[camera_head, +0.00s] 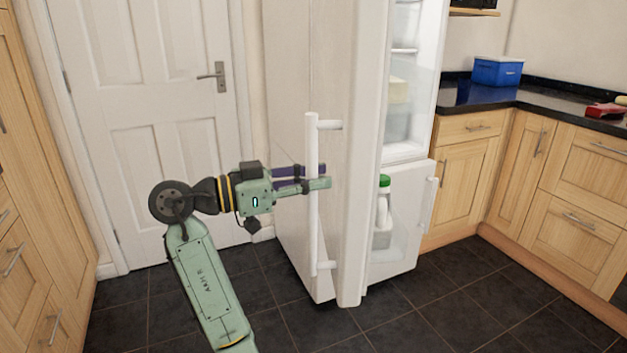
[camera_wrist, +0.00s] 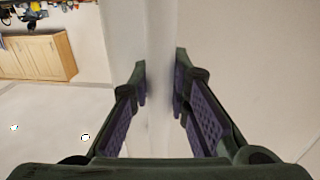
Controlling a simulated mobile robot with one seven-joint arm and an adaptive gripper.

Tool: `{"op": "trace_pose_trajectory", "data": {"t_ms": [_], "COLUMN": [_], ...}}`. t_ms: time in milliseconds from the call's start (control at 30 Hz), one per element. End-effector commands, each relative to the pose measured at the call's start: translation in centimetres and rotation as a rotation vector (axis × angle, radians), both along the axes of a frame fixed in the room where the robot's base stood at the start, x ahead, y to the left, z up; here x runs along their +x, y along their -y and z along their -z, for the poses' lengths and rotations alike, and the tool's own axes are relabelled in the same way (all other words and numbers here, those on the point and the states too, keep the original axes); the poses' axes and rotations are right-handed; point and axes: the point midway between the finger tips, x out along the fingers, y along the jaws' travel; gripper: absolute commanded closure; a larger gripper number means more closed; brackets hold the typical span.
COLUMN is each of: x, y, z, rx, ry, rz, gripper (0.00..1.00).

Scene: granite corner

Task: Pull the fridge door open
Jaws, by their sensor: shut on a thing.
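The white fridge door (camera_head: 358,220) stands partly open, swung out toward me, and the lit interior (camera_head: 405,90) shows to its right. A long vertical white handle (camera_head: 312,225) is on the door's outer face. My gripper (camera_head: 322,178) reaches in from the left and is shut on this handle around its middle height. In the wrist view the handle (camera_wrist: 158,110) runs between the two purple-padded fingers. A bottle with a green cap (camera_head: 383,205) stands inside, low in the opening.
A closed white room door (camera_head: 150,120) is behind my arm on the left. Wooden cabinets with a dark worktop (camera_head: 470,95) stand at the right, holding a blue box (camera_head: 497,71) and a red object (camera_head: 605,110). The dark tiled floor (camera_head: 420,315) in front is clear.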

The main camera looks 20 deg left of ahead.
Motion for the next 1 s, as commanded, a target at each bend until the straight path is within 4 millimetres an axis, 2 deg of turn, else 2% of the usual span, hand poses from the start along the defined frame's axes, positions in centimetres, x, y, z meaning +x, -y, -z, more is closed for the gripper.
{"op": "trace_pose_trajectory", "data": {"t_ms": [133,167,467,767,867,1000], "x": [-0.2,-0.2,-0.1,-0.1,-0.6,-2.0], "y": [0.1,0.1,0.1,-0.1,-0.8,-2.8], "z": [0.2,0.2,0.1,0.1,0.0,0.0], "rx": [0.005,0.005,0.003,0.002,0.001,0.0], "ry": [-0.001,-0.001,-0.001,-0.001,-0.001,0.0], "rz": [0.008,0.008,0.004,0.001,-0.001,-0.003], "gripper": [1.0,0.81,0.62,0.62,0.62,0.62]}}
